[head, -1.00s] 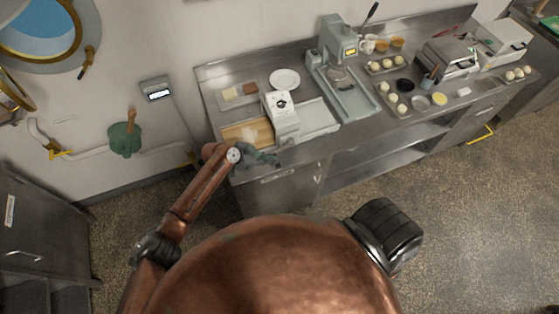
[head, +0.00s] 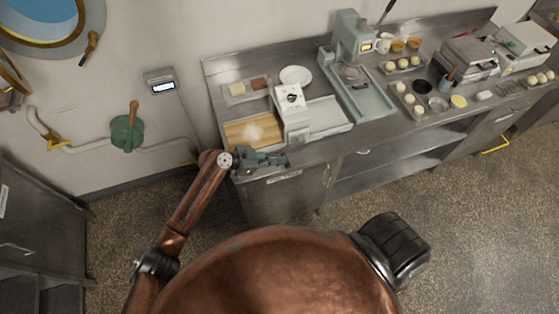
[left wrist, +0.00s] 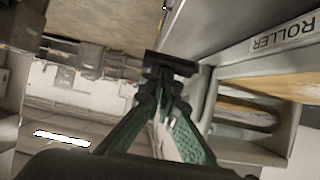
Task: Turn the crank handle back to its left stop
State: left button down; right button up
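In the head view my left gripper (head: 272,160) is at the counter's front edge, just in front of the white-topped roller machine (head: 291,108). In the left wrist view the green fingers of my left gripper (left wrist: 165,85) come together at a dark bar (left wrist: 172,62). I cannot tell whether this bar is the crank handle or the fingertips themselves. No crank handle is clearly made out in the head view; the gripper may hide it. My right gripper is not in view.
A wooden board (head: 240,133) lies left of the machine. A label reading ROLLER (left wrist: 284,32) shows beside the gripper. A grey press (head: 352,40), a plate (head: 296,75) and trays of dough stand farther along the counter. The floor in front is clear.

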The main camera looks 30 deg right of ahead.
pick_arm(q)
jog(key=shift+w+a+f, duration=0.1)
jog(key=shift+a+f, duration=0.05)
jog(key=shift+a, duration=0.1)
jog(key=v, duration=1.1)
jog(key=shift+a+r, duration=0.2)
jog(key=shift+r, duration=0.25)
jog(key=shift+f, duration=0.1)
